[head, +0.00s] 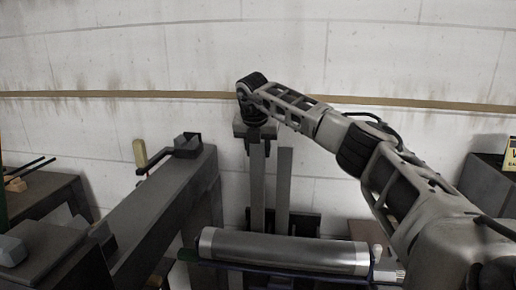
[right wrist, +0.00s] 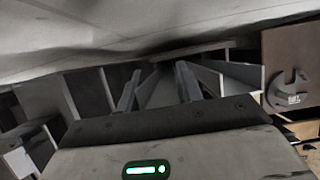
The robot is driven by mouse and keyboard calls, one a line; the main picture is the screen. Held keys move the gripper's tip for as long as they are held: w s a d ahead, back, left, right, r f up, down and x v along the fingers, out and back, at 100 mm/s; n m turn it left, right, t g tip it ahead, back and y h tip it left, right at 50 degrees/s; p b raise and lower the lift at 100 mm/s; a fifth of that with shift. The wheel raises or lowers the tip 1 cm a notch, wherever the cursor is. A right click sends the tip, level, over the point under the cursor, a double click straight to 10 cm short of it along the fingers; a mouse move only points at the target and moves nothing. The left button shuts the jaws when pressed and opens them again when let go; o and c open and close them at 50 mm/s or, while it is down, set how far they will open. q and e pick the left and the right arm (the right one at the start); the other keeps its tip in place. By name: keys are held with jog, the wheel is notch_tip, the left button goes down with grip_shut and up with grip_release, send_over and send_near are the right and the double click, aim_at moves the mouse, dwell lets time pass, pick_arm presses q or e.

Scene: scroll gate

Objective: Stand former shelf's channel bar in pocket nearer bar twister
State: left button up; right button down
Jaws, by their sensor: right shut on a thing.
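My right gripper (head: 257,137) points down at the middle of the head view and is shut on the top of a long grey channel bar (head: 257,185). The bar hangs upright behind the steel roller (head: 285,250); the roller hides its lower end, so I cannot tell whether it sits in a pocket. A second upright grey bar (head: 284,185) stands just to its right. A dark rack (head: 303,223) shows behind the roller, its pockets not clear. In the right wrist view the fingers (right wrist: 158,85) close around the held bar. My left gripper is out of view.
A long dark bench (head: 165,215) on the left carries a clamp-like tool with a handle (head: 186,145), possibly the bar twister. Another bench stands far left. A pale wall is behind. The right wrist view shows a wrench shape on a brown board (right wrist: 290,90).

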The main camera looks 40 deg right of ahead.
jog(key=shift+f, duration=0.35)
dwell(0.3)
jog(key=shift+c, duration=1.9)
grip_release()
jog(key=shift+r+p, duration=0.5)
jog(key=shift+r, duration=0.15)
jog(key=shift+r+p, duration=0.7)
jog(key=shift+r, duration=0.1)
jog(key=shift+r+p, duration=2)
jog(key=shift+r, duration=0.05)
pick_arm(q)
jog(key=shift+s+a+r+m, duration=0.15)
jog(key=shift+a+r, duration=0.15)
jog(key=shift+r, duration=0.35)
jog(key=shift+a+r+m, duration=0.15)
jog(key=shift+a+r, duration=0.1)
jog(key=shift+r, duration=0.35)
